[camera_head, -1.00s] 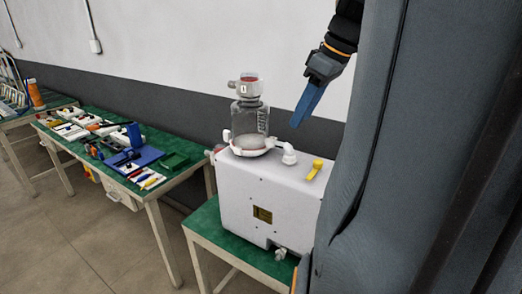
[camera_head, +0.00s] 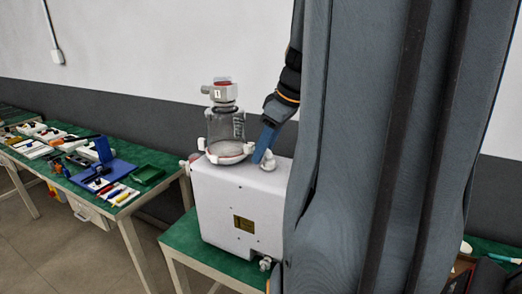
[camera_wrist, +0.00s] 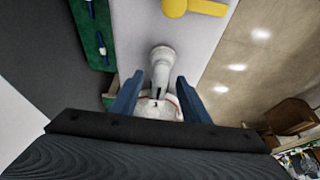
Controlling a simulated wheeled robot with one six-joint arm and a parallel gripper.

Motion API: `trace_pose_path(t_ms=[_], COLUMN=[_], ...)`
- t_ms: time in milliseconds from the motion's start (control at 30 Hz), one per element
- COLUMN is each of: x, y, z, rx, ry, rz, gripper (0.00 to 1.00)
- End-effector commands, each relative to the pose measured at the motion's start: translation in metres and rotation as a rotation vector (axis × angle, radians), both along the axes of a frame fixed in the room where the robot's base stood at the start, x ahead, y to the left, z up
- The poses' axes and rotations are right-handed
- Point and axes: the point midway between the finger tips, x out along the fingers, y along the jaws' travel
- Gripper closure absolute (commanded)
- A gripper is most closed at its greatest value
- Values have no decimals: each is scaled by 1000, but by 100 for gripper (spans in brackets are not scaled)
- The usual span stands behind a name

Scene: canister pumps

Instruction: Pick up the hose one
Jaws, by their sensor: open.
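A white elbow-shaped hose fitting (camera_head: 268,162) stands on top of the white pump box (camera_head: 222,200), right of the clear jar (camera_head: 225,126). My gripper (camera_head: 262,150) points down right beside this fitting, its blue fingers partly covering it in the head view. In the wrist view my gripper (camera_wrist: 158,98) is open, with a finger on each side. The fitting (camera_wrist: 161,62) shows in line with the gap, its round end just beyond the tips. A white round part lies between the fingers. I cannot tell whether anything touches. No label marks the fitting as the hose one.
The jar with its white cap (camera_head: 222,93) stands close left of my gripper. A green table (camera_head: 75,172) with tools stands at the left. My own body hides the box's right side.

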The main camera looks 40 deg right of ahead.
Motion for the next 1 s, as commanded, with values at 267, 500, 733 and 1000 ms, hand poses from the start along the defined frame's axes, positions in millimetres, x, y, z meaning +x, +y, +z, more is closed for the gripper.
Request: trace_pose_path(t_ms=[267, 500, 733, 1000], x=[6, 5, 5, 6], y=[2, 2, 2, 2], z=[-14, -14, -13, -4], rx=[-2, -2, -2, -3], ry=[-1, -1, -1, -2], rz=[0, -1, -1, 2], gripper=[58, 78, 100, 100])
